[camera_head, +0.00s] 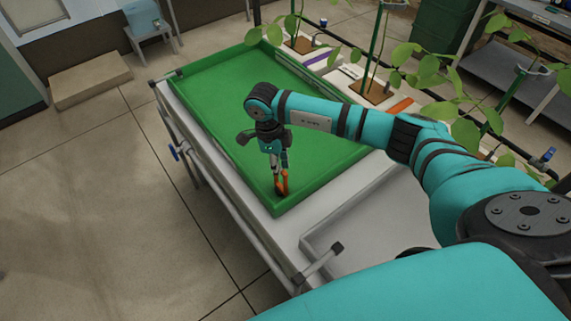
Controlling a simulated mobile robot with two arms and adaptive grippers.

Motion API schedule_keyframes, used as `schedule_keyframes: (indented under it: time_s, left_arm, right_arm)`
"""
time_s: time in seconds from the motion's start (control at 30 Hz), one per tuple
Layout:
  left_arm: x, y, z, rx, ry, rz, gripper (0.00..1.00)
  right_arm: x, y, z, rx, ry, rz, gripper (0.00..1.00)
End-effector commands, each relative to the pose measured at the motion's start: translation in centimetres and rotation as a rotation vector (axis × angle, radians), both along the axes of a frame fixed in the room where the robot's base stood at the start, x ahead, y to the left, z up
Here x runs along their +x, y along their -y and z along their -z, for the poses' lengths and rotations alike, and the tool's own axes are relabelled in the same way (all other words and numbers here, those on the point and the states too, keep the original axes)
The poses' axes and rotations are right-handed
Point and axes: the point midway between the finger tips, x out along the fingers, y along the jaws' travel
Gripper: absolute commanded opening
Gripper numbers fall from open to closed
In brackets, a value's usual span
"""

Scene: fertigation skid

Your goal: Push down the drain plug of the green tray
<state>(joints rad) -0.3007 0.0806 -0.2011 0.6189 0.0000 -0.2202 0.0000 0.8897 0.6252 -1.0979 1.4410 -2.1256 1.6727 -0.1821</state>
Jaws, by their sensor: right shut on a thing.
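The green tray (220,93) lies on the white bench, long and shallow with raised rims. My right arm reaches over it from the right. My right gripper (281,186) points down inside the tray at its near corner, close to the floor of the tray. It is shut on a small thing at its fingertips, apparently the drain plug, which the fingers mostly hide. Orange shows at the fingers, with a dark patch at their tips. I cannot tell how far down the plug sits. My left gripper is out of view.
White troughs with potted leafy plants (372,90) run along the tray's far right side. A white basin (345,235) lies at the tray's near end. A grey pipe rail (222,195) runs along the bench's left edge. The floor at left is clear.

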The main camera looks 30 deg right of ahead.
Motion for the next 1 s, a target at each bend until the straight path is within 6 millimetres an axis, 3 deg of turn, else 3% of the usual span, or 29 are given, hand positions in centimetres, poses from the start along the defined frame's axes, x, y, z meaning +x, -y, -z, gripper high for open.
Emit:
schedule_keyframes:
  time_s: [0.03, 0.37, 0.8, 1.0]
  left_arm:
    - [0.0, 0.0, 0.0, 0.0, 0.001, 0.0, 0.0]
    - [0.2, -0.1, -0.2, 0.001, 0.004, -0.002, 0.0]
    - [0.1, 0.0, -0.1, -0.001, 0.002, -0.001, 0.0]
    - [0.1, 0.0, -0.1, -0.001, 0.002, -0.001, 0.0]
  right_arm:
    - [0.8, -1.7, -0.7, 0.04, 0.034, -0.018, 0.0]
    - [1.2, -1.7, -2.4, 0.045, 0.045, -0.019, 0.0]
    - [0.4, -0.2, -10.4, 0.016, 0.017, 0.002, 0.0]
    - [0.3, 0.0, -12.1, 0.012, 0.011, 0.004, 0.0]
